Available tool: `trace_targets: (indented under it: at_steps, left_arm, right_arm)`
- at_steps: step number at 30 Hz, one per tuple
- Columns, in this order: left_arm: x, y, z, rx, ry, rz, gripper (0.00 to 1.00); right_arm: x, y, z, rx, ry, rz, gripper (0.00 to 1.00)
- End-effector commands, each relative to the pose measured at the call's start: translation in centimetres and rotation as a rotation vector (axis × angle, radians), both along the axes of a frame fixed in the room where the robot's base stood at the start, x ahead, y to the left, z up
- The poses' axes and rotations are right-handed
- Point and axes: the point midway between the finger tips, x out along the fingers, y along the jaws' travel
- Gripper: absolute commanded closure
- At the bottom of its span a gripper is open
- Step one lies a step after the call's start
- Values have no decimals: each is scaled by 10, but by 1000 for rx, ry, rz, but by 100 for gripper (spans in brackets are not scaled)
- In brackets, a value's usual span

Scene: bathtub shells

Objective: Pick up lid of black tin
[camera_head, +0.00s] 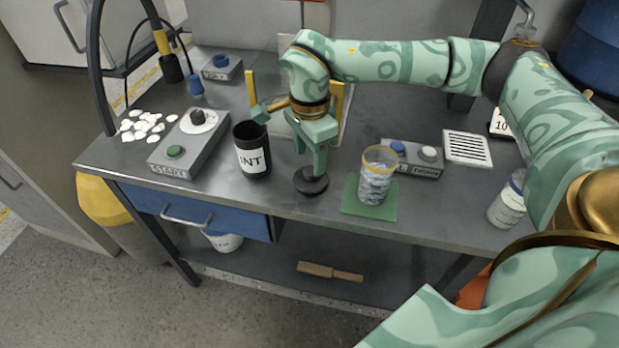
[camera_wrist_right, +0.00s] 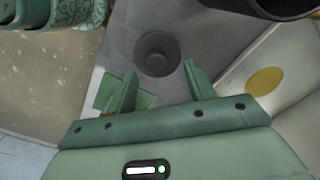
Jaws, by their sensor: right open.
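The black tin (camera_head: 252,160) stands upright on the metal bench, with a white label reading "INT" and an open top. Its dark round lid (camera_head: 311,183) lies on the bench to the right of the tin, near the front edge. My right gripper (camera_head: 318,168) points down just above the lid. In the right wrist view the gripper (camera_wrist_right: 160,88) is open, its two fingers apart, and the lid (camera_wrist_right: 158,55) shows just beyond the gap between them. I cannot tell whether a finger touches it. A dark round edge at the top right may be the tin. My left gripper is not in view.
A glass jar (camera_head: 377,180) stands on a green mat (camera_head: 350,203) right of the lid. A grey START box (camera_head: 185,150), white pieces (camera_head: 140,125) and a button box (camera_head: 425,167) are around. A white bottle (camera_head: 507,203) stands at the right.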

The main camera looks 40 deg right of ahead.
Motion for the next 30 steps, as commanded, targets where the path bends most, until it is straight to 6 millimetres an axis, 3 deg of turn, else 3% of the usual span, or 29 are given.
trace_targets:
  at_steps: [3,6,13,18,30]
  left_arm:
    - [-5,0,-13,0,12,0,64]
    - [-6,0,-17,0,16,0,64]
    - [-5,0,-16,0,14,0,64]
    - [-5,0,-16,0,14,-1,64]
    - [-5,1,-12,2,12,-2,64]
  right_arm:
    - [-5,0,-27,1,8,0,46]
    - [-5,0,-40,-1,5,0,46]
    - [-5,0,-39,-1,1,0,46]
    - [-5,0,-39,0,2,0,94]
    - [-4,1,-33,0,0,0,95]
